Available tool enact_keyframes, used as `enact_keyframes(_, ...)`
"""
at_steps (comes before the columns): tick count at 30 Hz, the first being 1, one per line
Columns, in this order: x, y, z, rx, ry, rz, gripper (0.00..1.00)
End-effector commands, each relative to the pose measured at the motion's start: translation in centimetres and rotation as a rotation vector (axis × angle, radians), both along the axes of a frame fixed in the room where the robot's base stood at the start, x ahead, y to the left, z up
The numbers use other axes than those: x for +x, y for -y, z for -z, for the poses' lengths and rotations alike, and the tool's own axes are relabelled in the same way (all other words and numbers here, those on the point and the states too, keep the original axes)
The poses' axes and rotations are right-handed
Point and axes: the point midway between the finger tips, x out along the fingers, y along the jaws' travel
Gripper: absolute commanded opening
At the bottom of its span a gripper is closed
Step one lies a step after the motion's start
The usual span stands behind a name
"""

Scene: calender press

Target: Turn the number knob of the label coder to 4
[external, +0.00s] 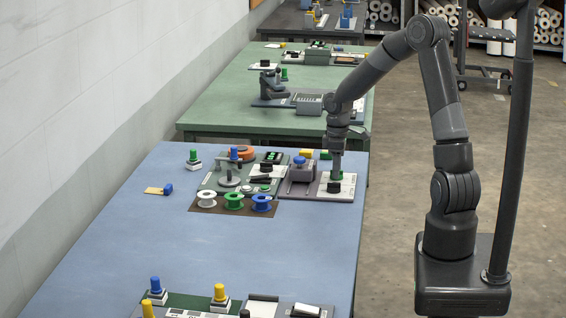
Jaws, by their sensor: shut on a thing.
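The label coder appears to be the grey board (300,190) on the right of the blue table. It carries a purple-grey block with a blue top (302,170) and a white dial panel (348,187) with a black knob (334,187). My gripper (337,174) points straight down over the far part of this panel, just behind the black knob. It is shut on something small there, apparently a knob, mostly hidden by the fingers. A bit of green shows at the fingertips. The dial's numbers are too small to read.
Left of the coder is a green-grey board (211,183) with a display, an orange reel and another black knob (266,168). White, green and blue spools (234,201) stand in front. Yellow and green blocks (306,153) lie behind the coder. The blue table's middle (230,255) is clear.

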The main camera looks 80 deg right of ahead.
Motion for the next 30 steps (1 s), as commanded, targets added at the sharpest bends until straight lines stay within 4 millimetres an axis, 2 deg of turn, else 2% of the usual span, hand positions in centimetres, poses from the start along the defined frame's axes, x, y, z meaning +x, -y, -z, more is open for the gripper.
enact_keyframes(11, 0.07, -0.05, -0.07, -0.002, 0.001, 0.148, 0.14)
enact_keyframes(30, 0.07, -0.05, -0.05, -0.001, 0.001, 0.728, 0.14)
